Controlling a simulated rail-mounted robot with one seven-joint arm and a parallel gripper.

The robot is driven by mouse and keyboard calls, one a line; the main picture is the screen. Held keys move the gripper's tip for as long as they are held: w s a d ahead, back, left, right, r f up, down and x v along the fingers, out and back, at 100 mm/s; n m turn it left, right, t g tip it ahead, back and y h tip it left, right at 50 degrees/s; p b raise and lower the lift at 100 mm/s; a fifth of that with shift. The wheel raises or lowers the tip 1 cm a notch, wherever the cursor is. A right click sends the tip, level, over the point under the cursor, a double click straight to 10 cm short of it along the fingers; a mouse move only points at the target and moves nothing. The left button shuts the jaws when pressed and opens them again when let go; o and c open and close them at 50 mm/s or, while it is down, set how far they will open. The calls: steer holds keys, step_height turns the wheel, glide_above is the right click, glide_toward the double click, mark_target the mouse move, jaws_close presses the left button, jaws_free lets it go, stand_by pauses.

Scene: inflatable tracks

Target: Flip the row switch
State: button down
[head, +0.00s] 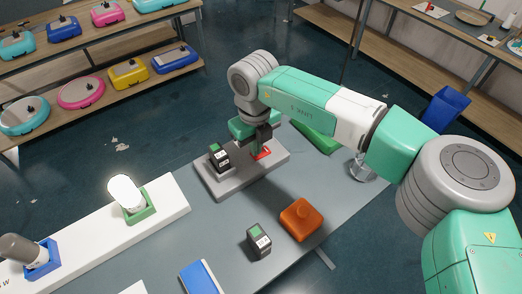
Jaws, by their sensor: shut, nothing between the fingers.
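A grey raised block (236,187) stands on the table. On its left part sits a small dark box with a green top and a white label (219,157). On its right part is a red outlined piece (263,153), partly covered by my gripper. My gripper (257,150) points down over the right part of the block, close to the red piece. It is shut and empty. I cannot tell whether it touches anything there. Which part is the row switch is not clear from this view, and no lever shows plainly.
A white strip (90,240) at left bears a white cylinder in a green holder (137,206). A green piece (314,135) lies behind. Shelves (100,45) hold coloured cases.

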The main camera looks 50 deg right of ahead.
steer(key=shift+f, duration=0.35)
steer(key=shift+r, duration=0.1)
steer(key=shift+r+p, duration=2.3)
steer(key=shift+r, duration=1.2)
steer(key=shift+f, duration=0.1)
